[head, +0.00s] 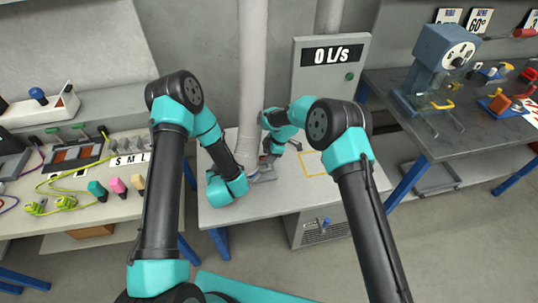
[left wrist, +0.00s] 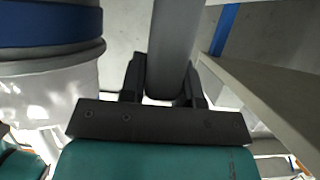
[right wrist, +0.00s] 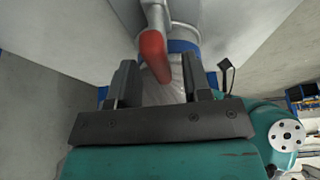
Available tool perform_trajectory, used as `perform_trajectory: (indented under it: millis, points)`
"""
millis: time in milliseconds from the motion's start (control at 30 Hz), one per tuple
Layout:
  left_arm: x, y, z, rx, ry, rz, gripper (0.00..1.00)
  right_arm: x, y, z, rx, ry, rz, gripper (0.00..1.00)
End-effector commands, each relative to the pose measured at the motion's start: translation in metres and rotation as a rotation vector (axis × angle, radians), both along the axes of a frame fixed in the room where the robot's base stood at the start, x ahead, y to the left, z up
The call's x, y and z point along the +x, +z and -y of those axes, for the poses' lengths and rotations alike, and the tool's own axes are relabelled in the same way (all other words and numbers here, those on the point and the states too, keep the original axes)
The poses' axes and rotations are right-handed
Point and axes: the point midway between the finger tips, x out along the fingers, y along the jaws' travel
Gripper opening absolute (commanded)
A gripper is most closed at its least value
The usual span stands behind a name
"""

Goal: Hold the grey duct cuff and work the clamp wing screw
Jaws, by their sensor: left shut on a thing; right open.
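A pale duct (head: 252,70) comes down to the middle table. My left gripper (left wrist: 163,78) is shut on a rounded grey bar (left wrist: 171,45), which looks like part of the grey duct cuff. My right gripper (right wrist: 161,78) is open at the duct's foot. A red lever-like end (right wrist: 153,55) shows just ahead of its fingers, with the clear or pale duct and a blue band (right wrist: 184,46) behind. A small black piece (right wrist: 226,72) stands right of the fingers. I cannot tell for certain which piece is the wing screw. In the head view my wrists hide most of the clamp.
A grey cabinet (head: 310,85) reading "0 L/s" stands behind the middle table (head: 255,205). A yellow outline (head: 317,164) marks clear tabletop on the right. The left bench holds cables and coloured plugs; the right bench (head: 440,140) holds a blue gauge machine (head: 440,60).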

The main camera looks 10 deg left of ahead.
Motion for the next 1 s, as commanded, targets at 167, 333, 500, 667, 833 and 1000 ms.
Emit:
perform_trajectory:
  millis: [167, 333, 500, 667, 833, 1000]
  points:
    - [0.0001, 0.0002, 0.0001, 0.000, 0.000, 0.001, 0.00, -0.0001, 0.0001, 0.0001, 0.000, 0.000, 0.000, 0.45]
    - [0.0001, 0.0002, 0.0001, 0.000, 0.000, 0.001, 0.00, -0.0001, 0.0002, 0.0001, 0.000, 0.000, 0.000, 0.28]
    - [0.0001, 0.0002, 0.0001, 0.000, 0.000, 0.001, 0.00, -0.0001, 0.0001, 0.0002, 0.000, 0.000, -0.001, 0.12]
    - [0.0001, 0.0002, 0.0001, 0.000, 0.000, 0.000, 0.00, -0.0001, 0.0001, 0.0002, 0.000, 0.000, -0.001, 0.00]
    - [0.0001, 0.0002, 0.0001, 0.000, 0.000, 0.000, 0.00, -0.0001, 0.0001, 0.0002, 0.000, -0.004, -0.001, 0.00]
    - [0.0001, 0.0002, 0.0000, 0.000, 0.000, 0.000, 0.00, -0.0005, 0.0001, 0.0004, 0.000, -0.029, -0.001, 0.00]
